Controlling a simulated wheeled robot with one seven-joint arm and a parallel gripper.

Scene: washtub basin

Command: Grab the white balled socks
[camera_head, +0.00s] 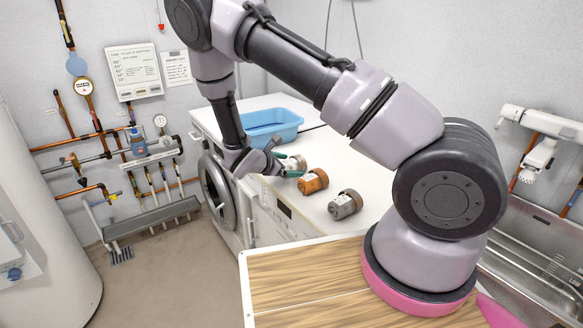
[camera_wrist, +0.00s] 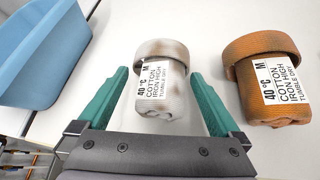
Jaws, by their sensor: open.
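The white balled socks (camera_wrist: 174,101), whitish with brown stains and a printed care label, sit on the white worktop in the middle of the wrist view. My gripper (camera_wrist: 160,74) is open, with one green finger on each side of the socks and a visible gap on both sides. I cannot tell its exact height over the worktop. In the head view the white socks (camera_head: 298,161) are partly hidden behind my gripper (camera_head: 288,165).
Orange-brown balled socks (camera_wrist: 272,100) stand close to the right of my right finger. Grey balled socks (camera_head: 345,205) stand nearer on the worktop (camera_head: 300,222). A blue tub (camera_wrist: 38,55) is at the left in the wrist view. A washing machine (camera_head: 213,190) is below.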

